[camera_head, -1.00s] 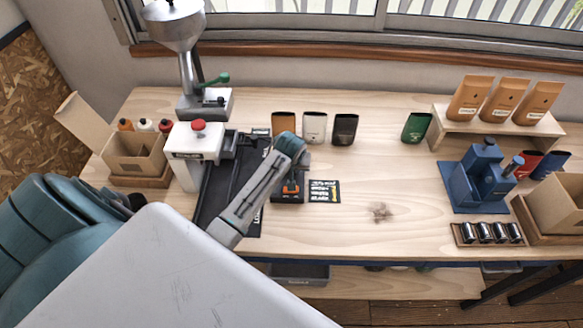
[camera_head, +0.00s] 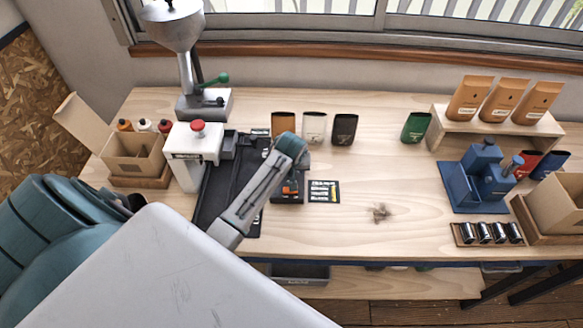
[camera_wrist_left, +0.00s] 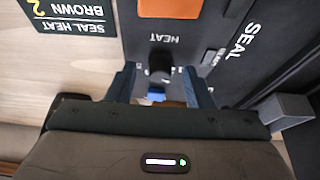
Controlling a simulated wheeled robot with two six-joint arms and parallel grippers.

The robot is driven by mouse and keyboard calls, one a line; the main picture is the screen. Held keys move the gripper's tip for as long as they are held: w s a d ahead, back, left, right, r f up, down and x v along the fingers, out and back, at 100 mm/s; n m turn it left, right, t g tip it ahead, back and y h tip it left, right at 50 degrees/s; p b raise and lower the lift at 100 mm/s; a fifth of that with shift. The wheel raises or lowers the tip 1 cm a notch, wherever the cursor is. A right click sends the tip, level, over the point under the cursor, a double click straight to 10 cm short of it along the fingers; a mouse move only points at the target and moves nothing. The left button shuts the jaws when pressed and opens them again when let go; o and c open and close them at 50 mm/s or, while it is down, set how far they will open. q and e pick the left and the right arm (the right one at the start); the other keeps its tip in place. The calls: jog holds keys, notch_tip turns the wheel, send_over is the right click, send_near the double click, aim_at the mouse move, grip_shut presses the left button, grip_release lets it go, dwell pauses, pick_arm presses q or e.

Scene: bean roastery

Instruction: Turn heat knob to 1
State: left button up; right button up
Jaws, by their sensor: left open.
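The black heat knob (camera_wrist_left: 160,66) sits on a dark panel with the word HEAT, seen upside down in the wrist view. My left gripper (camera_wrist_left: 160,88) is open, with one blue-grey finger on each side of the knob. I cannot tell whether the fingers touch it. The knob's setting is not readable; small marks beside it are too small to read. In the head view the dark sealer unit (camera_head: 289,196) with its orange part shows beside my left arm, which hides the knob there.
Orange, white and black bags (camera_head: 314,127) stand behind. A white press with a red knob (camera_head: 197,146) stands left.

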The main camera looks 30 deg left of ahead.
pick_arm(q)
jog(key=b+v, duration=0.3)
jog(key=v, duration=0.7)
jog(key=shift+r, duration=0.4)
jog(key=shift+s+d, duration=0.15)
